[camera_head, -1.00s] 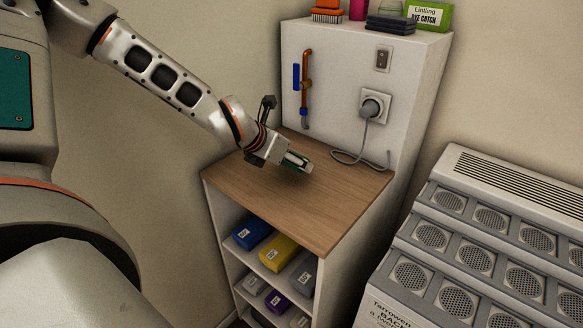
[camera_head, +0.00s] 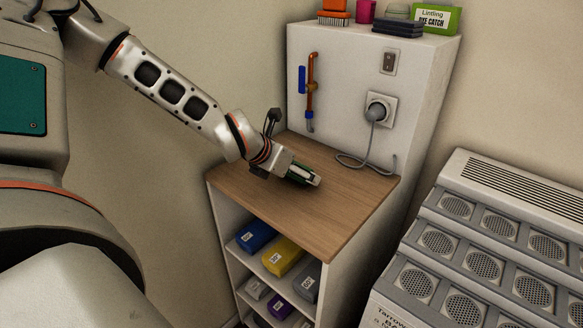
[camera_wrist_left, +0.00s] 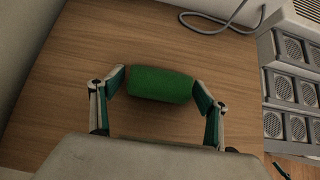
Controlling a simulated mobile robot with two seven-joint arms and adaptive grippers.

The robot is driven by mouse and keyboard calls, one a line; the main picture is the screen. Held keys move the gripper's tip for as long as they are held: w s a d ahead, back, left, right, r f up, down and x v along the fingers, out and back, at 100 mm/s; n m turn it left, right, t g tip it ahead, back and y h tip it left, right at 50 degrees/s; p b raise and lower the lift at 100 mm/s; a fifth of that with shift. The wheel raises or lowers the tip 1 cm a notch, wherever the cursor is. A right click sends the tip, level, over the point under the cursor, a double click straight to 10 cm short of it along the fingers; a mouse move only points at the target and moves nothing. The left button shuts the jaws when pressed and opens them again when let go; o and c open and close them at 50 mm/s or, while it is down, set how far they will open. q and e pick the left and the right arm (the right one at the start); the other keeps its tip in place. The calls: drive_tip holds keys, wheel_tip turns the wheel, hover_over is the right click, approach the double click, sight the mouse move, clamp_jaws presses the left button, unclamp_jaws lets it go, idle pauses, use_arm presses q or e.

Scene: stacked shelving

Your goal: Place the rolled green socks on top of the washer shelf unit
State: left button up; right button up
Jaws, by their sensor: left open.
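The rolled green socks (camera_wrist_left: 160,84) lie on the wooden top of the washer shelf unit (camera_head: 335,222), as the left wrist view shows. My left gripper (camera_head: 308,178) is low over that top, near its middle. Its open fingers (camera_wrist_left: 160,90) stand at either end of the roll in the left wrist view. The gaps are very small, and I cannot tell whether a finger touches the roll. In the head view the gripper mostly hides the socks.
A white back panel (camera_head: 340,60) with pipe, switch and plugged cable (camera_head: 352,161) rises behind the top. Boxes, including a yellow one (camera_head: 282,257), fill the shelves below. A slotted grey unit (camera_head: 480,210) stands at the right. The top's front and right are clear.

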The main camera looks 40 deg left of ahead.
use_arm(q)
drive_tip(key=shift+r, duration=0.4)
drive_tip(key=p+v, duration=0.3)
drive_tip(key=v, duration=0.8)
drive_tip(key=shift+s, duration=0.4)
drive_tip(key=shift+a+r, duration=0.1)
